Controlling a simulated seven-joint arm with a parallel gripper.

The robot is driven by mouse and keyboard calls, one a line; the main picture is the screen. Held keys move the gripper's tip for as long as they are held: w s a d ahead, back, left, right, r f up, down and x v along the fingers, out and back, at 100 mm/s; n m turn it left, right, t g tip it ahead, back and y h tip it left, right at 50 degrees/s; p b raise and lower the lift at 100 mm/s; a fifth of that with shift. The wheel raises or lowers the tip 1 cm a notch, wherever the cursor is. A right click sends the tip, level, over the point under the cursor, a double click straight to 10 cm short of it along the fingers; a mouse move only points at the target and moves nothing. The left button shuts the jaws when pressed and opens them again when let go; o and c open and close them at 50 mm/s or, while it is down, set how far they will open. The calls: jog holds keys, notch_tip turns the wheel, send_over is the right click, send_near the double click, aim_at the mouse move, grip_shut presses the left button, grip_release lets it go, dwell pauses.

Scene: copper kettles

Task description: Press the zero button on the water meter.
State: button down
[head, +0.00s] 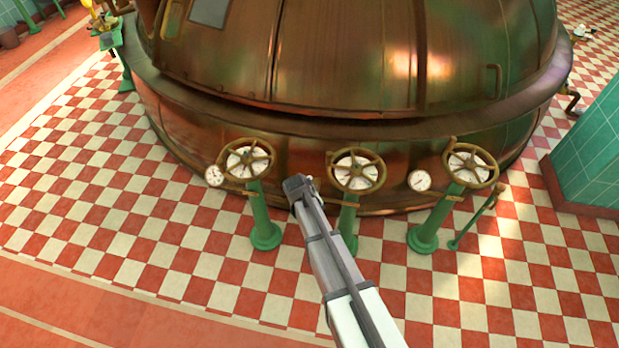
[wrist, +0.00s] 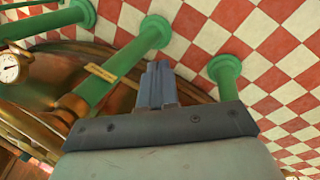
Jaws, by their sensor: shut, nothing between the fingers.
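My gripper (head: 297,184) is in the middle of the head view, in front of the copper kettle, between the left and middle handwheels. In the wrist view its two fingers (wrist: 158,68) are together and empty. I cannot pick out a water meter or a zero button for certain. Small white round dials stand beside the handwheels: a left dial (head: 214,176) and a right dial (head: 420,180). One white dial (wrist: 9,68) also shows at the left edge of the wrist view. No button can be made out on any of them. Whether my gripper touches anything cannot be told.
The copper kettle (head: 340,55) fills the back. The left handwheel (head: 247,160), middle handwheel (head: 356,171) and right handwheel (head: 470,165) stand on green pedestals. A green-tiled block (head: 590,150) is at right. The checkered floor (head: 130,220) is clear at left.

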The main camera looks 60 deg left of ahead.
jog(key=a+r+n+t, duration=0.2)
jog(key=a+r, duration=0.2)
jog(key=a, duration=0.7)
notch_tip(320, 180, up, 5)
jog(key=n+t, duration=0.4)
jog(key=n, duration=0.2)
send_over(309, 178)
jog(key=shift+s+a+n, duration=0.1)
jog(key=shift+s+n, duration=0.2)
jog(key=shift+s, duration=0.05)
jog(key=shift+f, duration=4.35)
jog(key=shift+f, duration=0.1)
jog(key=shift+f, duration=0.35)
